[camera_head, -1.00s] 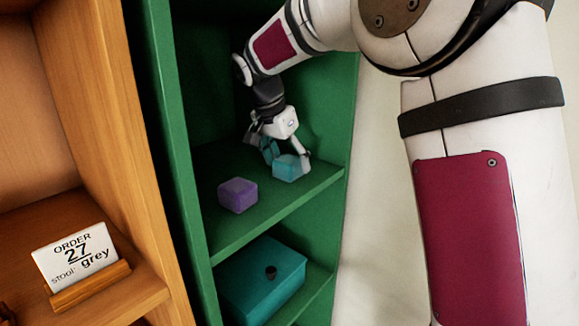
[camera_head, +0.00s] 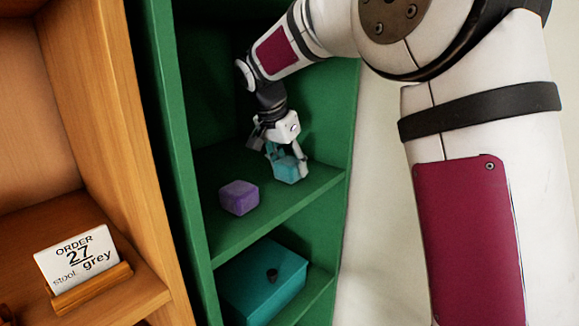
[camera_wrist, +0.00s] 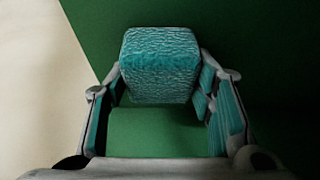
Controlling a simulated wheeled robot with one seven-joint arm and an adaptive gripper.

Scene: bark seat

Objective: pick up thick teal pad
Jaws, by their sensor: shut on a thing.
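The thick teal pad (camera_head: 286,168) is a small block with a rough, rippled top, at the upper green shelf in the head view. In the wrist view the pad (camera_wrist: 160,65) sits between my two fingers. My gripper (camera_head: 286,163) points down from above and is shut on the pad, with a finger at each side. The gripper also shows in the wrist view (camera_wrist: 162,92). I cannot tell whether the pad touches the shelf or is just clear of it.
A purple block (camera_head: 239,197) lies on the same green shelf (camera_head: 260,215), left of the pad. A teal box with a dark knob (camera_head: 262,285) stands on the shelf below. An order card (camera_head: 78,258) stands on the wooden shelf at left. Green walls enclose the shelf.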

